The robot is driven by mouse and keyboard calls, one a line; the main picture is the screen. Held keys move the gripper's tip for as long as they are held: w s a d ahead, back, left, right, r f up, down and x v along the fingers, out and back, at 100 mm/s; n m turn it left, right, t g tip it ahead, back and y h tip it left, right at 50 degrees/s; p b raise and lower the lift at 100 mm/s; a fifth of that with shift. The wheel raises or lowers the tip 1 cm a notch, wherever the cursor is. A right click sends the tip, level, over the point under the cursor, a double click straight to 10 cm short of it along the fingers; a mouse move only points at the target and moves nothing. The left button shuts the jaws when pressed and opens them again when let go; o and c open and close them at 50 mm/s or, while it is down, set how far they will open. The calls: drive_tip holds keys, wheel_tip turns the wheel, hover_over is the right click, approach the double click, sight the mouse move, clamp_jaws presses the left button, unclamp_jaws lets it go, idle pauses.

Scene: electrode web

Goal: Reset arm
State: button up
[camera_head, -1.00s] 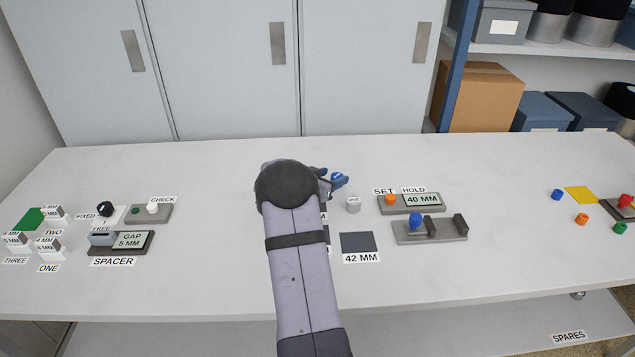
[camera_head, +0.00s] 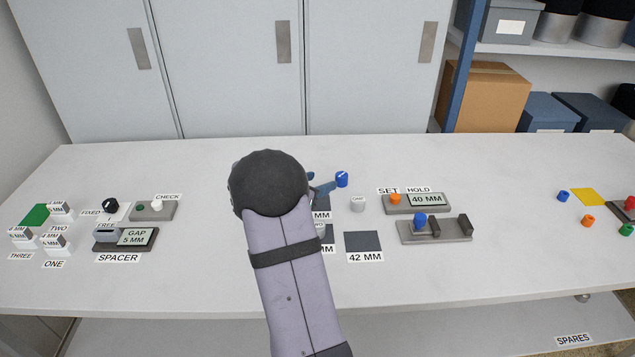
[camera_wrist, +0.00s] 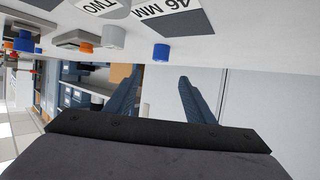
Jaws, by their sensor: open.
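My gripper (camera_head: 326,187) is mostly hidden behind my own arm in the head view, with a blue-grey finger showing beside a blue cylinder (camera_head: 342,179) on the table. In the wrist view my gripper (camera_wrist: 161,75) has its two fingers spread apart with nothing held between them. The blue cylinder (camera_wrist: 161,52) stands on the tabletop in that view, which shows the table upside down. Whether a finger touches the cylinder cannot be told from the head view.
Right of my arm are a white cylinder (camera_head: 357,203), a dark 42 MM pad (camera_head: 364,241), the SET/HOLD unit (camera_head: 403,209) and a grey fixture (camera_head: 447,236). The spacer unit (camera_head: 123,239) and labelled blocks stand left. Grey cabinets (camera_head: 235,70) back the table. The front table strip is clear.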

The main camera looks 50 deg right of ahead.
drive_tip(key=w+a+r+n+t+y+p, duration=0.25)
drive_tip(key=w+a+n+t, duration=0.2)
drive_tip(key=a, duration=0.45)
drive_tip(key=w+a+r+n+t+y+p, duration=0.2)
drive_tip(key=w+a+n+t+y, duration=0.15)
drive_tip(key=w+a, duration=0.4)
drive_tip(key=s+a+n+g+y+p, duration=0.1)
drive_tip(key=s+a+n+y+p, duration=0.25)
drive_tip(key=a, duration=0.95)
drive_tip(key=s+a+n+g+y+p, duration=0.25)
drive_tip(key=s+a+g+y, duration=0.2)
drive_tip(key=s+a, duration=0.7)
drive_tip(key=s+n+g+p, duration=0.2)
drive_tip(key=s+n+g, duration=0.15)
drive_tip(key=s, duration=1.15)
wheel_tip(320, 180, down, 40)
drive_tip(key=b, duration=4)
drive_tip(key=shift+w+a+m+g+h, duration=0.15)
drive_tip(key=shift+a+m+g+h, duration=0.2)
drive_tip(key=shift+m, duration=0.1)
